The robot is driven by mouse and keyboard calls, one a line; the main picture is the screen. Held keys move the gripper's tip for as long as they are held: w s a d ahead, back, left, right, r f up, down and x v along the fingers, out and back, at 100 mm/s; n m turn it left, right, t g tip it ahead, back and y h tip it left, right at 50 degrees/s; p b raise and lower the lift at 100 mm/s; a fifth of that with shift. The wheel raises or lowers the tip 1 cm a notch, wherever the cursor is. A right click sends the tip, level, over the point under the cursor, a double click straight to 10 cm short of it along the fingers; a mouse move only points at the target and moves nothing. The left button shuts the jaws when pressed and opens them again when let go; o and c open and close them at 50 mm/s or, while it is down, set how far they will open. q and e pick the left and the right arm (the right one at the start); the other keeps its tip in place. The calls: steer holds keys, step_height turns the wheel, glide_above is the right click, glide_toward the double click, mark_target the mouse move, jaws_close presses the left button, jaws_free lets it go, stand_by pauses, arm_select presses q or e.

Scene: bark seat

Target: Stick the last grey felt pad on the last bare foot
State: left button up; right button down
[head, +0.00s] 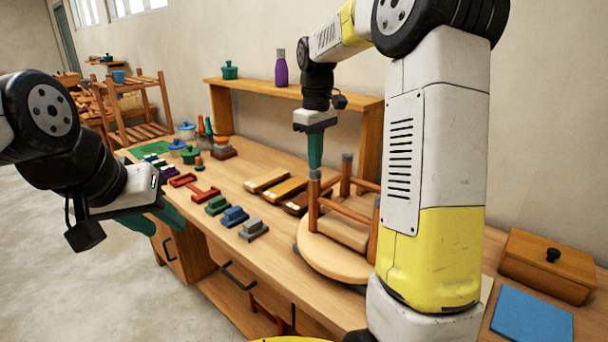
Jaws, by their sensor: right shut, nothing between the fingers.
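A round wooden stool (330,252) lies upside down on the bench, its legs pointing up. My left gripper (153,222) hangs off the bench's left front edge, teal fingers apart, away from the stool.
Wooden blocks (285,188) and coloured pieces (235,215) lie left of the stool. A shelf (290,97) stands behind, holding a purple bottle (281,68). A wooden box (553,262) and a blue mat (532,318) are at right. My right arm crosses in front of the stool.

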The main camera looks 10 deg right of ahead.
mark_target(315, 172)
steer(key=shift+s+f, duration=0.1)
steer(key=shift+f, duration=0.6)
stand_by(1.0)
steer(key=shift+r, duration=3.15)
